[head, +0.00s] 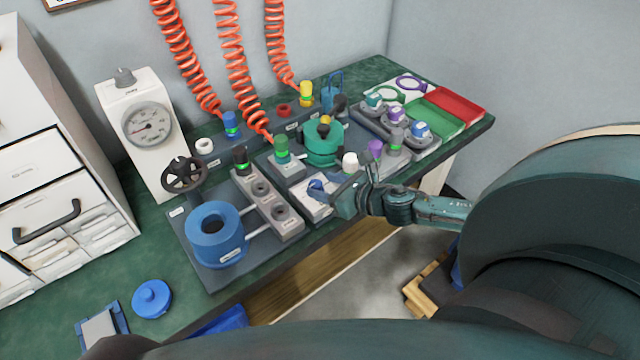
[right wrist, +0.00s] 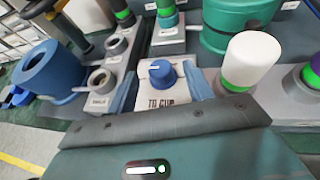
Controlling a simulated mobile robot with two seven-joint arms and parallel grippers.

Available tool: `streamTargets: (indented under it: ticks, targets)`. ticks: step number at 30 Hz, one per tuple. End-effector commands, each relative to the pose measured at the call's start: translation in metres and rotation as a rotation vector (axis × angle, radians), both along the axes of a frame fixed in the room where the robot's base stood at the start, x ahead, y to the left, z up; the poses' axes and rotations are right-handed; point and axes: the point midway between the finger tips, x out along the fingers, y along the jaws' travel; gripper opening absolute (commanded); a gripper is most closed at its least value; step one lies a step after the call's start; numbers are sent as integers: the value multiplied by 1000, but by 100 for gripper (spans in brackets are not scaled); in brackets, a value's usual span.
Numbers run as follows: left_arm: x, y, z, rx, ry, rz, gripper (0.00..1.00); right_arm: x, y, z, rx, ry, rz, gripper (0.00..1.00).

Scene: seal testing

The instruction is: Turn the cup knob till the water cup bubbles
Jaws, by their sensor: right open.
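A blue knob (head: 316,186) with a light pointer line sits on a white plate at the front of the grey board. In the right wrist view the knob (right wrist: 158,72) stands above printed words that read "TO CUP". My right gripper (head: 334,186) is open over the plate, coming in from the right. In the right wrist view its two blue-grey fingers (right wrist: 161,94) stand apart on either side of the knob, which lies a little beyond them. I cannot tell whether they touch it. I cannot make out a water cup or bubbles for certain.
A white-capped post (right wrist: 250,62) stands close right of my right gripper. A grey block with round sockets (head: 268,200) and a large blue ring-shaped vessel (head: 214,236) are left. A teal pot (head: 322,145) stands behind. A gauge (head: 148,125) stands at the back left.

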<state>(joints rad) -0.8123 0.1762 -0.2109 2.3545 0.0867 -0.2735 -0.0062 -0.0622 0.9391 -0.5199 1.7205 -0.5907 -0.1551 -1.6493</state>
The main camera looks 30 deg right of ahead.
Motion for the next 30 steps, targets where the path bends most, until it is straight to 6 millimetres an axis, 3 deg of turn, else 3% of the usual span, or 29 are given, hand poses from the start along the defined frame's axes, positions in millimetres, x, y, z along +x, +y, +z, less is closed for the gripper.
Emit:
streamTargets:
  ticks: [6,17,30]
  targets:
    - [0,0,1,0,-4,1,36,17,5,-7,1,-1,0,51]
    - [-3,1,-2,1,5,2,36,19,6,-9,2,2,0,51]
    - [-3,1,-1,2,4,1,36,19,6,-9,2,1,0,15]
